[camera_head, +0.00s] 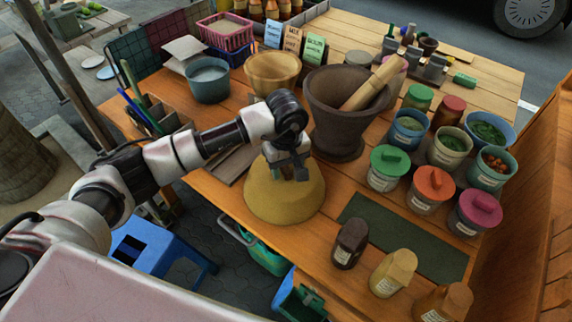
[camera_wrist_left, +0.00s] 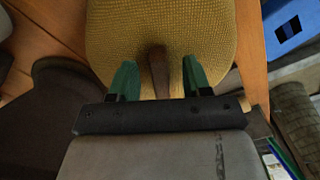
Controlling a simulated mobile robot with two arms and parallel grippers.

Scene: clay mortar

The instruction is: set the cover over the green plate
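The cover is a yellow woven dome (camera_head: 285,197) standing on the wooden table near its front edge. Its short brown handle (camera_wrist_left: 158,72) shows in the left wrist view. My left gripper (camera_head: 287,172) is over the top of the dome. In the left wrist view its two green fingertips (camera_wrist_left: 160,78) are apart, one on each side of the handle, with a gap on both sides. No round green plate shows; whether one is under the dome is hidden. A flat dark green rectangle (camera_head: 405,237) lies to the right of the dome. My right gripper is not in view.
A dark mortar (camera_head: 338,132) with a wooden pestle (camera_head: 371,84) stands just behind the dome. Several lidded jars (camera_head: 388,168) stand to the right, and brown and tan shakers (camera_head: 350,243) at the front. A wooden bowl (camera_head: 272,74) and a blue-grey bowl (camera_head: 208,80) are behind.

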